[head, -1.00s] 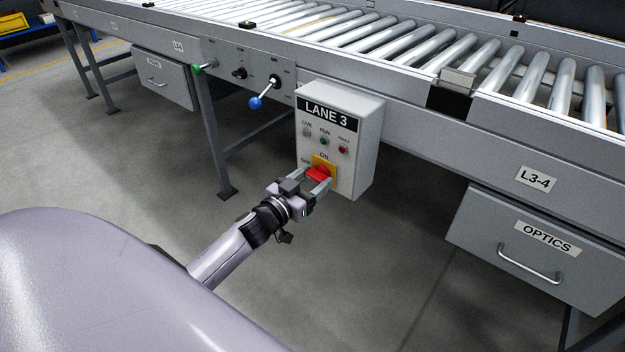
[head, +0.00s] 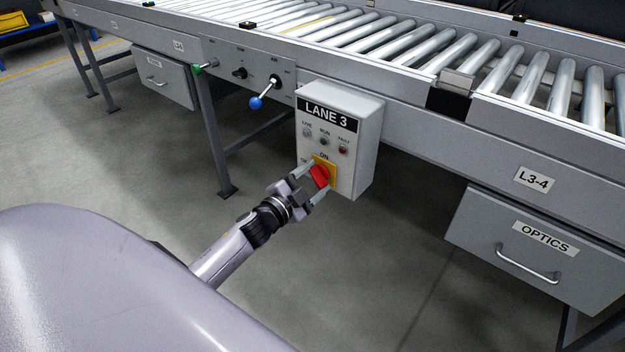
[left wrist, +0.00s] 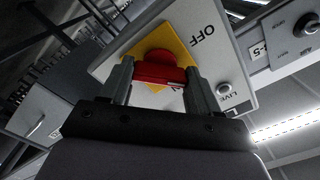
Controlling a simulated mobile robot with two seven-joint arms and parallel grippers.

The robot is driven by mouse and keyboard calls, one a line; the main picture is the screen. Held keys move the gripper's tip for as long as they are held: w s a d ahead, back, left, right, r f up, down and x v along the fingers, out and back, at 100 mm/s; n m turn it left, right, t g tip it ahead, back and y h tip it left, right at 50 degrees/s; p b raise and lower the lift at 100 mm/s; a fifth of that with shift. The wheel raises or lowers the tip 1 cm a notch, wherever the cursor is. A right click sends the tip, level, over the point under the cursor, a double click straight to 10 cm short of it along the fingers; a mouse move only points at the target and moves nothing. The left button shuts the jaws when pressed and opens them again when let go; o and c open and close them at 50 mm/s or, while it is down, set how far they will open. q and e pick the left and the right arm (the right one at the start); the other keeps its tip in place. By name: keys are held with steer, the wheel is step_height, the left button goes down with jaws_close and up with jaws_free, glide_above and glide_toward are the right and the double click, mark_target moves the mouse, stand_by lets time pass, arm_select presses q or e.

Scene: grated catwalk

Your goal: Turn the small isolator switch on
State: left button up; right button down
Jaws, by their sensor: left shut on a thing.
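The small isolator switch is a red knob (head: 320,176) on a yellow plate, low on the front of the grey LANE 3 box (head: 362,150). ON is printed above it and OFF to its left, partly covered by my gripper. The knob sits tilted. My left gripper (head: 313,182) is shut on the knob, one finger on each side. In the left wrist view the red knob (left wrist: 160,72) lies between the fingers, with OFF printed at upper right. Its exact pointing direction is hard to tell. My right gripper is not in view.
A blue-knobbed lever (head: 256,102) and a green-knobbed one (head: 198,69) stick out from the conveyor's side panel to the left. The OPTICS drawer (head: 535,250) hangs at right. The floor below the box is clear.

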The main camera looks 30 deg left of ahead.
arm_select(q)
steer(key=m, duration=0.5)
steer(key=shift+m+b, duration=0.3)
steer(key=shift+b, duration=0.1)
steer(key=shift+m, duration=1.4)
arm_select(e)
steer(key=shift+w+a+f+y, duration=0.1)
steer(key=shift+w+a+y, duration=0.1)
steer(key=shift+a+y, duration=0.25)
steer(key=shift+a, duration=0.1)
arm_select(q)
steer(key=o, duration=1.1)
steer(key=shift+c, duration=0.2)
steer(key=shift+s, duration=0.15)
